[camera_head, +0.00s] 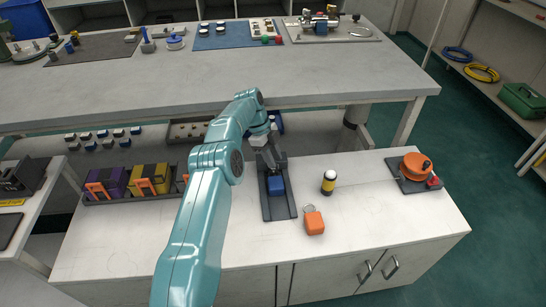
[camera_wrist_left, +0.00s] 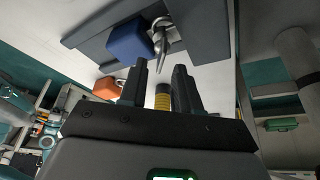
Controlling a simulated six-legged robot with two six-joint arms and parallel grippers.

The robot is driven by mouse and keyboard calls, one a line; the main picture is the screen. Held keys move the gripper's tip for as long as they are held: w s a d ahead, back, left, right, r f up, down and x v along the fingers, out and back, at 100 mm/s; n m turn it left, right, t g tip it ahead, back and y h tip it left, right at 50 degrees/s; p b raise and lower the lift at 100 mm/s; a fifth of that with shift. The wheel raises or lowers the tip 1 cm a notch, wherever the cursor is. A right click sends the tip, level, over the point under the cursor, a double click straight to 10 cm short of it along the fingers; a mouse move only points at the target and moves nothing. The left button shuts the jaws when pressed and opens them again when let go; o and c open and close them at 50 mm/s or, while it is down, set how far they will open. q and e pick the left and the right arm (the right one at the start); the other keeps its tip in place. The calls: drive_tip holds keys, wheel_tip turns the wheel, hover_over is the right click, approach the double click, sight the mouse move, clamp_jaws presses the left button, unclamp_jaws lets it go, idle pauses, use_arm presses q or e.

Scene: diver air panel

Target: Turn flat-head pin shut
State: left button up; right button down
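A dark upright-edged plate (camera_head: 280,208) lies on the front bench and carries a blue block (camera_head: 276,184). In the left wrist view the blue block (camera_wrist_left: 129,40) sits beside a shiny metal fitting with a pointed pin-like part (camera_wrist_left: 163,40); I cannot tell which part is the flat-head pin or how it is turned. My left gripper (camera_head: 270,158) is over the far end of the plate. My right gripper is not in view.
A yellow-and-black bottle with a white top (camera_head: 328,184) and an orange block with a ring (camera_head: 314,223) stand right of the plate. An orange round device (camera_head: 415,166) sits farther right. Purple (camera_head: 114,182) and yellow (camera_head: 150,179) boxes stand left. The bench front left is clear.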

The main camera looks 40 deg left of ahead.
use_arm(q)
wheel_tip(320, 180, up, 20)
drive_tip(key=p, duration=1.2)
drive_tip(key=shift+p, duration=0.4)
drive_tip(key=shift+f, duration=0.1)
